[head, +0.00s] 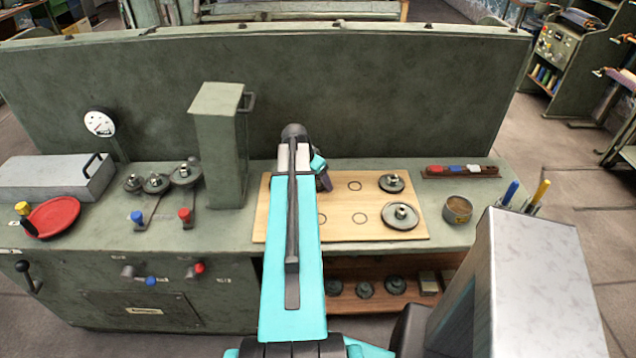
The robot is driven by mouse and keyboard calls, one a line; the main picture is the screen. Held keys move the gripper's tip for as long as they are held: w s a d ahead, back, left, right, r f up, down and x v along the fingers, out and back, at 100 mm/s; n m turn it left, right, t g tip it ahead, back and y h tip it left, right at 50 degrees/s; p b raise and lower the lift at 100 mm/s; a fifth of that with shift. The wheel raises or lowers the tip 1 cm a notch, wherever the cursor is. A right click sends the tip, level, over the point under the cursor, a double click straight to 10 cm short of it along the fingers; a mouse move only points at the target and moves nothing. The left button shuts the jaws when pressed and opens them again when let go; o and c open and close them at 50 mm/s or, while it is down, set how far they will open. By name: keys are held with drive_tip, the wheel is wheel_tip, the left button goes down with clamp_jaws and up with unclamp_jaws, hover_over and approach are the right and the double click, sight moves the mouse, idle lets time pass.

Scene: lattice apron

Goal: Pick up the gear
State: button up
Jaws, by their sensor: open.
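Several dark grey gears are in view, and I cannot tell which one the task means. On the wooden board (440,236) lie a smaller gear (392,183) at the back right and a larger gear (400,215) in front of it. More gears (186,175) stand in a row on the bench at the left. Others (364,289) sit on the shelf below the board. My gripper (325,182) shows only in part behind my teal arm, over the board's left half. It is open, apart from the gears on the board and to their left.
A tall green box (218,150) stands left of the board. A round tin (457,210), a tray of coloured pieces (460,171) and pen holders are at the right. A red dish (52,217) and grey case (55,178) are far left. A high panel (400,95) backs the bench.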

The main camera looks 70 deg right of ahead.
drive_tip(key=shift+c, duration=0.4)
drive_tip(key=c, duration=1.5)
drive_tip(key=shift+o, duration=0.2)
drive_tip(key=shift+r, duration=0.25)
drive_tip(key=shift+r+b, duration=0.85)
drive_tip(key=shift+r, duration=0.6)
drive_tip(key=a+b, duration=0.1)
drive_tip(key=a, duration=0.2)
drive_tip(key=s+a+b, duration=0.1)
drive_tip(key=a, duration=0.3)
drive_tip(key=a+r+b, duration=0.1)
drive_tip(key=a, duration=0.2)
drive_tip(key=shift+s+a, duration=0.15)
drive_tip(key=shift+a, duration=0.2)
drive_tip(key=shift+f+b, duration=0.1)
drive_tip(key=shift+b, duration=0.75)
drive_tip(key=b, duration=0.3)
drive_tip(key=shift+a, duration=0.15)
drive_tip(key=a+b, duration=0.1)
drive_tip(key=b, duration=0.5)
drive_tip(key=shift+a+b, duration=0.25)
drive_tip(key=shift+b, duration=0.05)
